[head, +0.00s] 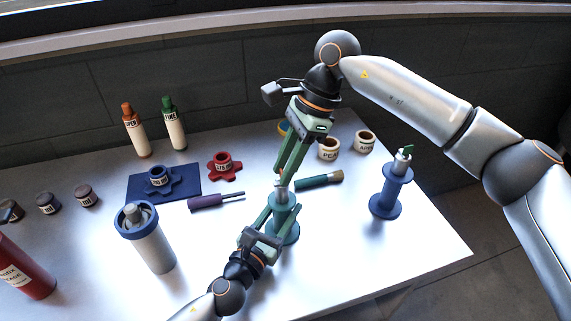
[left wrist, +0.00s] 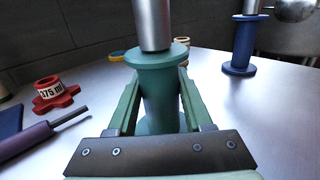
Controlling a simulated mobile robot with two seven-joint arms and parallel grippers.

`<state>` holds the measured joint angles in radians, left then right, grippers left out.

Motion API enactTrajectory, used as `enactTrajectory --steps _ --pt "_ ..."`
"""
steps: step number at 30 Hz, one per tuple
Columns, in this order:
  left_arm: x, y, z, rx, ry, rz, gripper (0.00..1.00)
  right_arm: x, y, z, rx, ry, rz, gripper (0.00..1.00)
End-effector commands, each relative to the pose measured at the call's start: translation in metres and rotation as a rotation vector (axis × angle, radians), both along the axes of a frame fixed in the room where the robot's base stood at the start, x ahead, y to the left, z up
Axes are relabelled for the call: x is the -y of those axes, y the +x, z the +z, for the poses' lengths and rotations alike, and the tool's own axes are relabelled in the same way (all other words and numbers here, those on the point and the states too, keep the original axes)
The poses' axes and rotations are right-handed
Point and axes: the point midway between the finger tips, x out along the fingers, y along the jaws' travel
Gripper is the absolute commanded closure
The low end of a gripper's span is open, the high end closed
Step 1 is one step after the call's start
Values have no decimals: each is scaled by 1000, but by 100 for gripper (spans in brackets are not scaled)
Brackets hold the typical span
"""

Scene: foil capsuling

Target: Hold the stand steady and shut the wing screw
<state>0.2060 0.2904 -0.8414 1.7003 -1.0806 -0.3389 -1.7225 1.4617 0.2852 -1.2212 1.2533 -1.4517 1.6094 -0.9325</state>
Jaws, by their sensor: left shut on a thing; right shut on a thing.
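A teal spool-shaped stand (head: 288,230) stands on the table, with a metal cylinder (left wrist: 151,25) rising from its top flange in the left wrist view. My left gripper (head: 274,218) is shut on the stand's column (left wrist: 160,100), one finger on each side below the flange. My right gripper (head: 281,180) comes down from above, its fingers closed at the top of the stand. The wing screw there is mostly hidden between the fingertips, so its angle cannot be told.
A blue stand (head: 386,195) with a green wing piece (head: 407,150) stands at the right. A purple screwdriver (head: 205,202) and a teal-handled tool (head: 318,181) lie close by. A red knob-shaped part (head: 222,172) and a grey-blue canister (head: 152,245) stand left. The front right is clear.

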Motion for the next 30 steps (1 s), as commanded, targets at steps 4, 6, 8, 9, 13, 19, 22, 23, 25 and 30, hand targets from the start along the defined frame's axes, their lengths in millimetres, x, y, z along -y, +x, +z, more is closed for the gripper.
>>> enactTrajectory --steps 4,6,8,9,13,19,22,23,25,30 --pt "-1 0 -1 -1 2 2 100 1 1 0 2 -2 -3 100" --pt "-1 0 -1 -1 2 2 100 1 1 0 2 -2 -3 65" --pt "-1 0 -1 -1 2 2 100 1 1 0 1 -1 -3 58" --pt "-1 0 -1 -1 2 2 100 1 1 0 1 -1 -3 54" --pt "-1 0 -1 -1 2 2 100 0 0 0 1 -1 -3 40" --pt "-1 0 -1 -1 2 2 100 0 0 0 0 0 -2 40" --pt "-1 0 -1 -1 2 2 100 1 1 3 1 -1 -3 40" --pt "-1 0 -1 -1 2 2 100 2 1 5 2 0 -3 40" --pt "-1 0 -1 -1 2 2 100 5 3 13 4 0 -4 40" --pt "-1 0 -1 -1 2 2 100 17 7 44 5 1 -4 40"
